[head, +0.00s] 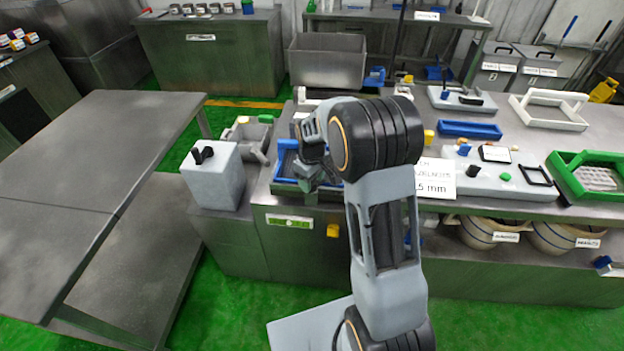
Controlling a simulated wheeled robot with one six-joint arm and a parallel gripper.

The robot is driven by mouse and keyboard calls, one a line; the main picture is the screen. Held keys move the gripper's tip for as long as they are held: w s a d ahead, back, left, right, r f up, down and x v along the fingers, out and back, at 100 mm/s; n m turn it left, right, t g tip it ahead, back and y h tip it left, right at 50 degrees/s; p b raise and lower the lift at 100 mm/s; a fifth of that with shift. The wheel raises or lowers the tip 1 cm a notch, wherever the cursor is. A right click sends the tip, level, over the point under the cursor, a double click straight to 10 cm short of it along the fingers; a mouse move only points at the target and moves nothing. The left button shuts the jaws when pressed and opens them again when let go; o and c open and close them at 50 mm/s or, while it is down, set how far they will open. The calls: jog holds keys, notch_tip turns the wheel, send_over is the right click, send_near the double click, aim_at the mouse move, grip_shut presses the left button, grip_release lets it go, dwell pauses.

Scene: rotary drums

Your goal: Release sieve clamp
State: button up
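My arm rises through the middle of the head view, with its wrist bent over the left end of the steel workbench. My gripper (312,178) points down there, above or at a blue-rimmed tray or sieve frame (279,165). The wrist and gripper cover part of this frame. I cannot tell whether the fingers are open or shut, or whether they touch anything. No sieve clamp can be made out for certain. A small yellow part (333,231) sits on the bench front just below, and another yellow part (428,137) stands right of my wrist.
A grey box (214,178) with a black knob stands left of the frame. A bare steel table (95,150) fills the left. A green-framed sieve (592,178), a white frame (548,110) and a blue tray (470,130) lie on the bench at right. Green floor is free in front.

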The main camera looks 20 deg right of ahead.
jog(key=c, duration=0.6)
jog(key=shift+m, duration=0.4)
jog(key=m, duration=1)
jog(key=shift+b, duration=0.4)
jog(key=shift+m, duration=0.4)
jog(key=o, duration=0.9)
jog(key=shift+o, duration=0.2)
